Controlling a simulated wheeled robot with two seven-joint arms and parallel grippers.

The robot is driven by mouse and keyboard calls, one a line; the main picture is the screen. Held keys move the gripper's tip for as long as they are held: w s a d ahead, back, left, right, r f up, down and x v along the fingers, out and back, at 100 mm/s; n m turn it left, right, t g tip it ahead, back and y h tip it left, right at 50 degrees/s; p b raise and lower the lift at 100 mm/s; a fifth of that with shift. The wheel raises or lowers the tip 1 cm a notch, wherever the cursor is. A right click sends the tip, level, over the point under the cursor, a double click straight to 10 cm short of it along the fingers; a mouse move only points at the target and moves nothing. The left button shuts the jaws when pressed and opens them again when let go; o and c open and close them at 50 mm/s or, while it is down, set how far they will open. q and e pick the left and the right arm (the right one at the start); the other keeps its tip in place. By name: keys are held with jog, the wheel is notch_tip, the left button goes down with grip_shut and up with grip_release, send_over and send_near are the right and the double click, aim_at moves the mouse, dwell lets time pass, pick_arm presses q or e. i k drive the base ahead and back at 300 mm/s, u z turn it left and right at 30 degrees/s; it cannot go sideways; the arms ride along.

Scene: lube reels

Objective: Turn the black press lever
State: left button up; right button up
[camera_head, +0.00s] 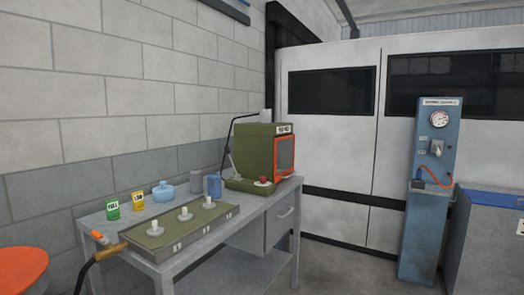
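A green press-like machine (255,150) with an orange-framed front stands at the far right end of the grey workbench (215,238). A thin bent black lever (229,137) rises along its left side and bends over toward its top. I see no hand on it. Another curved black bar (86,272) with a brown grip shows at the near left of the bench; I cannot tell what it belongs to. Neither of my grippers is in view.
On the bench are a tray with white pegs (165,235), a green card (112,211), a yellow card (137,201), and blue containers (163,191). An orange round top (22,270) is at lower left. A blue pedestal with a gauge (428,200) and a grey cabinet (485,240) stand right. Floor between is clear.

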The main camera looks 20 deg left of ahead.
aim_at(227, 148)
jog(key=z, duration=0.8)
jog(key=i, duration=1.75)
jog(key=u, duration=1)
jog(key=i, duration=0.7)
jog(key=u, duration=0.7)
